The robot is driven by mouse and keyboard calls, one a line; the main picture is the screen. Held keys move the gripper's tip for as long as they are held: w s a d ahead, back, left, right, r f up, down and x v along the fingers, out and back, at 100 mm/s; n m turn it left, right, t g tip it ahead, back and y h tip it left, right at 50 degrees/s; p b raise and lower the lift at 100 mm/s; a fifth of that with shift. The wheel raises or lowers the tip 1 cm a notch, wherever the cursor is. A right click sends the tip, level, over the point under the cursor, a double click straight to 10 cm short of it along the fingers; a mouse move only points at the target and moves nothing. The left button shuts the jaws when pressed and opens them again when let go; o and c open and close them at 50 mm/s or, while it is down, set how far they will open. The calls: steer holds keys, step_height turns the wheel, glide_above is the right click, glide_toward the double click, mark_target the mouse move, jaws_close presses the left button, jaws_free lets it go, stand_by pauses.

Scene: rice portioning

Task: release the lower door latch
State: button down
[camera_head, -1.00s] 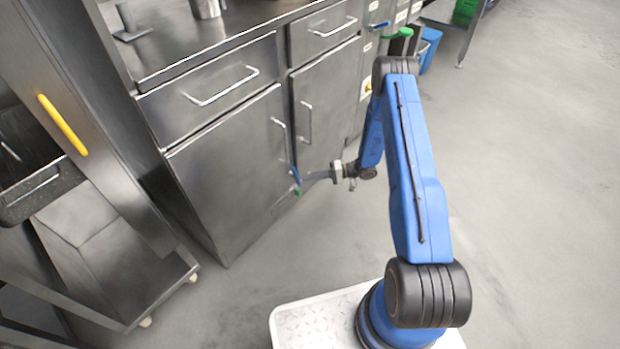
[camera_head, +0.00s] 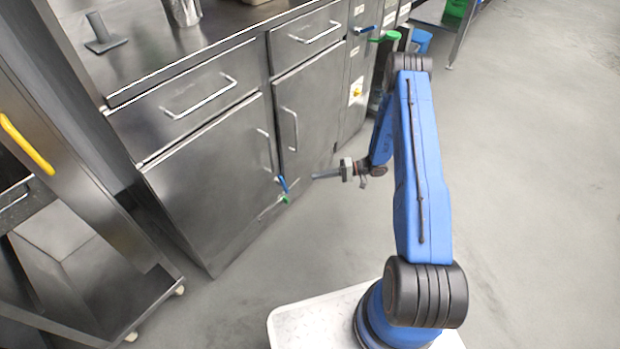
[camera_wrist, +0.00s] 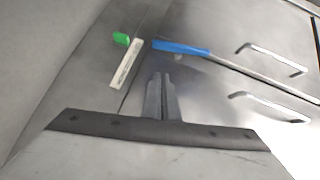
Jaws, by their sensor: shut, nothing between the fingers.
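A small blue lever (camera_head: 282,184) sits low on the front of the steel cabinet, near the bottom corner of a door (camera_head: 212,170). A green piece (camera_head: 285,199) is just below it. In the wrist view the blue lever (camera_wrist: 182,47) lies beside the green piece (camera_wrist: 121,39), with a pale label strip (camera_wrist: 127,62) close by. I cannot tell whether the latch is engaged. My gripper (camera_head: 315,177) is shut and empty, to the right of the blue lever and apart from it. Its closed fingers (camera_wrist: 160,78) point toward the lever in the wrist view.
A second door (camera_head: 305,120) and drawers with bar handles are on the same cabinet front. A steel frame with a yellow handle (camera_head: 27,145) stands on casters at the left. A green lever (camera_head: 384,37) is farther back. The floor at the right is clear.

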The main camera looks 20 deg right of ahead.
steer(key=shift+v, duration=1.3)
